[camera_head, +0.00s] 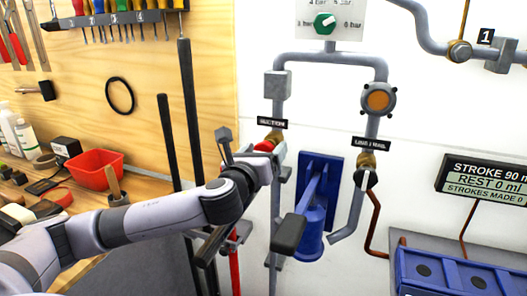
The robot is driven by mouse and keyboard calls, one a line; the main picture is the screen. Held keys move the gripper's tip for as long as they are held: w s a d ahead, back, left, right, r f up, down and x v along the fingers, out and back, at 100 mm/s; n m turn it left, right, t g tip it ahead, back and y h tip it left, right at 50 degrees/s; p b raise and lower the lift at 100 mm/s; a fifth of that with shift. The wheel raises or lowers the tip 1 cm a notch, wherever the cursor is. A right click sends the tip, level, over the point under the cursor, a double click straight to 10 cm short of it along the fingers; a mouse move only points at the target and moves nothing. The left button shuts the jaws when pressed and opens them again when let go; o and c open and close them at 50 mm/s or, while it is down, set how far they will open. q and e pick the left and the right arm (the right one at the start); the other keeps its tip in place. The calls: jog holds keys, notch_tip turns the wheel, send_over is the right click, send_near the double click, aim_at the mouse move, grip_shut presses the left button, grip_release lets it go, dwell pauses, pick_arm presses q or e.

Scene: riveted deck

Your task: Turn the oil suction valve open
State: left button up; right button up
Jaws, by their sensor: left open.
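The suction valve sits on the grey pipe under a black label reading SUCTION (272,122). It has a brass body (274,136) and a red handle (264,146). My left arm reaches in from the left, and my left gripper (277,156) is right at the valve, just below and beside the red handle. The gripper is open. Its fingers are small and partly hidden by my wrist, so I cannot tell whether they touch the handle. My right gripper is not in view.
A second valve (366,178) with a dark handle is to the right. A blue pump (313,222) with a black-gripped lever (289,235) stands below. A stroke display (485,180) hangs at right. A red bin (95,168) and tools crowd the left bench.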

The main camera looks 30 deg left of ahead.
pick_arm(q)
jog(key=c, duration=1)
jog(key=shift+n, duration=0.3)
jog(key=n, duration=0.3)
jog(key=shift+n, duration=0.3)
jog(key=n+p, duration=0.1)
jog(key=n, duration=0.3)
jog(key=shift+a, duration=0.1)
jog(key=n, duration=0.5)
jog(key=shift+f, duration=0.1)
jog(key=shift+n+p, duration=0.4)
jog(key=shift+n, duration=1.9)
